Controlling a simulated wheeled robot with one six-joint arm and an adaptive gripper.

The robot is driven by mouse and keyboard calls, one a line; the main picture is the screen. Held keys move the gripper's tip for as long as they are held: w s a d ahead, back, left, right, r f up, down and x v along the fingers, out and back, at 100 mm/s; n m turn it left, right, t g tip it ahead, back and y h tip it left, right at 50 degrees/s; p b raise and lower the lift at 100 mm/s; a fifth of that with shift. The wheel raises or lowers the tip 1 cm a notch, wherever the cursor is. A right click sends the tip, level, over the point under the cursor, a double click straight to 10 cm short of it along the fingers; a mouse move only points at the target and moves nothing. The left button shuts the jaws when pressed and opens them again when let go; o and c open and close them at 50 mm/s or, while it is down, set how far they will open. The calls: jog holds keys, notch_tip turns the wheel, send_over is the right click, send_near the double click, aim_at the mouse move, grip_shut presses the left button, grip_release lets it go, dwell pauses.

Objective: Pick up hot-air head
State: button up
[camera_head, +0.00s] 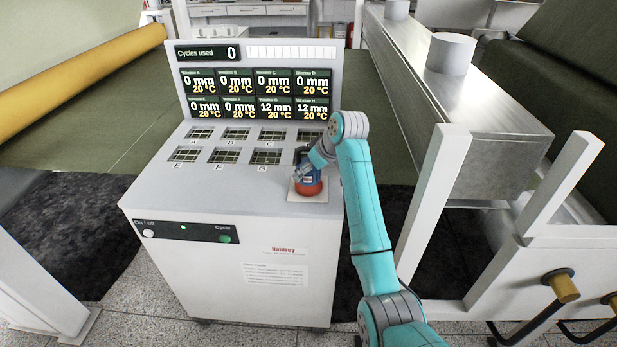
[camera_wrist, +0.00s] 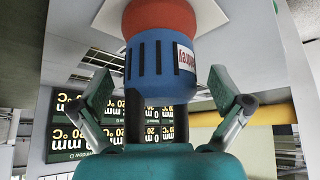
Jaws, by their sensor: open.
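The hot-air head (camera_head: 309,183) stands on a white square pad (camera_head: 293,196) at the front right of the machine's top. It has a red-orange base and a blue body; my gripper partly covers it in the head view. In the wrist view the hot-air head (camera_wrist: 150,62) fills the upper middle, with dark slots, a white label and a black narrower part. My gripper (camera_head: 312,165) is right at it, open, with one finger on each side of the head in the wrist view (camera_wrist: 160,88). No finger visibly closes on it; contact is unclear.
The white machine (camera_head: 240,265) has windows labelled with letters in its top and a display panel (camera_head: 255,80) at its back. Windows G and H read 12 mm, the others 0 mm. A metal beam and white frame (camera_head: 435,175) stand to the right.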

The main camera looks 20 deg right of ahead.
jog(key=shift+f, duration=0.1)
jog(key=c, duration=1.7)
jog(key=shift+w, duration=0.1)
jog(key=shift+c, duration=0.8)
